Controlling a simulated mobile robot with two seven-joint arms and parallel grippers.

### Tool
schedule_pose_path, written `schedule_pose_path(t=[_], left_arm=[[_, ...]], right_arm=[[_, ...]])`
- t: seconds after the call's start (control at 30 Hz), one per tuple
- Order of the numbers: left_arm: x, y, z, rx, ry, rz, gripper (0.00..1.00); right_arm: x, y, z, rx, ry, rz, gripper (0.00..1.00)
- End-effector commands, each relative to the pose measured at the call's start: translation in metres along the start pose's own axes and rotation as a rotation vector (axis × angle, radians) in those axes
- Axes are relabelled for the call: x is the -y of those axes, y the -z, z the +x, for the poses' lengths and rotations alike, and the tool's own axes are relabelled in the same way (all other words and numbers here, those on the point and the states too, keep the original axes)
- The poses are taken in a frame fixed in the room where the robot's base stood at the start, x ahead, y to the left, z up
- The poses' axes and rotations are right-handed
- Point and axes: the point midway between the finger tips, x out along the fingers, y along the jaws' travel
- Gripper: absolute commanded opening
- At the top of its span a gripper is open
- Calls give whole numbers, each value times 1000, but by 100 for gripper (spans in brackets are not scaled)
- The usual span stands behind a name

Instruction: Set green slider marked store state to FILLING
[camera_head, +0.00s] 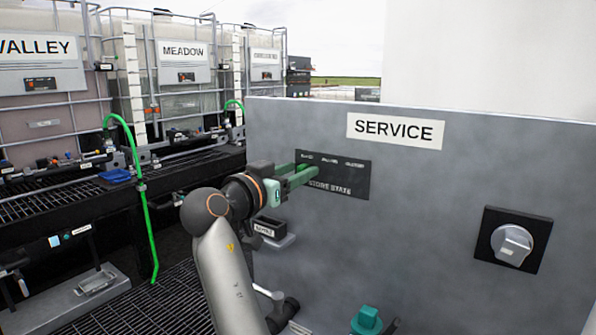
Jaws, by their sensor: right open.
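The black panel marked STORE STATE (345,182) is on the grey service wall. It has a row of three small labels along its top, too small to read surely. My right gripper (304,170) is at the left part of this panel, its two green fingers apart and pointing at it. The green slider cannot be told apart from the green fingers; it may be hidden by them. Whether the fingers touch anything is not clear. My left gripper is not in view.
The grey wall (420,220) carries a SERVICE sign (395,130) and a round grey knob (512,244) on the right. A small black box (270,228) is below the gripper. A teal part (366,320) shows at the bottom. Caged totes (180,60) stand at left.

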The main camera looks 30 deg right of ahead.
Motion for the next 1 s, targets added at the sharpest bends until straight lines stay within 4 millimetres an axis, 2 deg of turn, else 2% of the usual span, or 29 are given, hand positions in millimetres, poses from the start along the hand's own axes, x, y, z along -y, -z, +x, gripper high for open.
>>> schedule_pose_path(t=[0.17,0.63,1.0], left_arm=[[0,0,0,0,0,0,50],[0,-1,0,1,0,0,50],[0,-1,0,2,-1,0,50]], right_arm=[[0,0,0,0,0,0,52],[0,0,0,0,1,0,0],[0,0,0,0,1,0,0]])
